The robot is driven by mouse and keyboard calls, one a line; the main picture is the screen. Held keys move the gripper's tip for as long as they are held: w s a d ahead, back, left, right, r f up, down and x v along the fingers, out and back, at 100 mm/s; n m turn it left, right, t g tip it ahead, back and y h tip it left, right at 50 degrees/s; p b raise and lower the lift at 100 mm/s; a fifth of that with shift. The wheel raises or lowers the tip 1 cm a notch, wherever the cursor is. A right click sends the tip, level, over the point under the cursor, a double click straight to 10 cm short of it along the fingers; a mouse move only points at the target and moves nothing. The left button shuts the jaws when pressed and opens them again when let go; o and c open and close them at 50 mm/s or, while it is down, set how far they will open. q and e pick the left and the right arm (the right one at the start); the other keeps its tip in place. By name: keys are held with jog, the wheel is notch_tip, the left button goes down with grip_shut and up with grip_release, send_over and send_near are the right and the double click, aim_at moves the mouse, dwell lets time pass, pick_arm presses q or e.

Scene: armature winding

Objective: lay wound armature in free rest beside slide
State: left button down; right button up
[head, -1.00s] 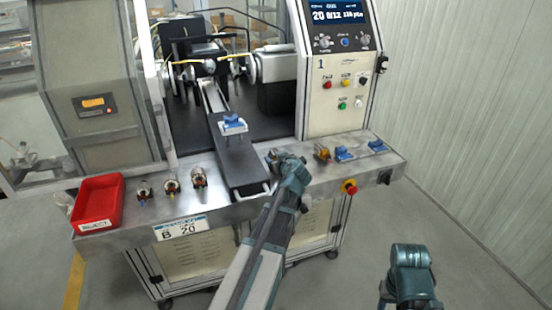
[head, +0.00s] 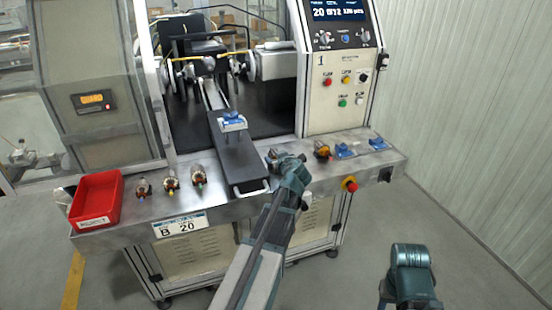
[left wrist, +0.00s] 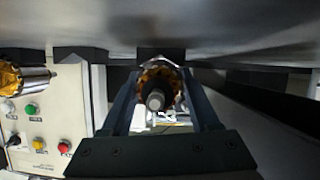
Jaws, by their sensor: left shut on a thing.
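My left gripper (head: 283,160) is at the bench just right of the slide (head: 236,160). In the left wrist view its fingers (left wrist: 158,100) are shut on a wound armature (left wrist: 157,88), seen end-on with copper windings and a grey shaft. The armature is close to the bench surface; whether it touches a rest is hidden. Another armature (head: 322,149) sits right of the gripper in the head view; it also shows in the left wrist view (left wrist: 28,77). Two empty blue rests (head: 345,151) (head: 379,143) are farther right.
A blue holder (head: 232,122) stands on the slide. Several armatures (head: 170,181) sit left of the slide, beside a red reject bin (head: 97,200). The control panel (head: 345,85) rises behind the bench. A red stop button (head: 349,184) is on the front edge.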

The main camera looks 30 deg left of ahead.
pick_arm(q)
jog(key=shift+s+d+f+b, duration=0.15)
jog(key=shift+s+f+b, duration=0.15)
jog(key=shift+f+b, duration=0.2)
dwell(0.3)
jog(key=shift+c, duration=0.2)
grip_release()
jog(key=shift+d, duration=0.1)
jog(key=shift+s, duration=0.15)
jog(key=shift+s+d+r+p, duration=0.25)
jog(key=shift+s+d+p, duration=0.2)
jog(key=shift+p, duration=0.05)
jog(key=p+v, duration=0.1)
jog(key=v, duration=0.1)
jog(key=p+v, duration=0.1)
jog(key=v, duration=0.2)
jog(key=p+v, duration=0.1)
jog(key=v, duration=0.2)
jog(key=shift+r, duration=0.4)
jog(key=shift+s+d+r, duration=0.15)
jog(key=shift+s+d, duration=0.1)
jog(key=shift+d, duration=0.05)
jog(key=shift+p+v, duration=0.7)
jog(key=shift+v, duration=0.75)
jog(key=shift+w+d, duration=0.1)
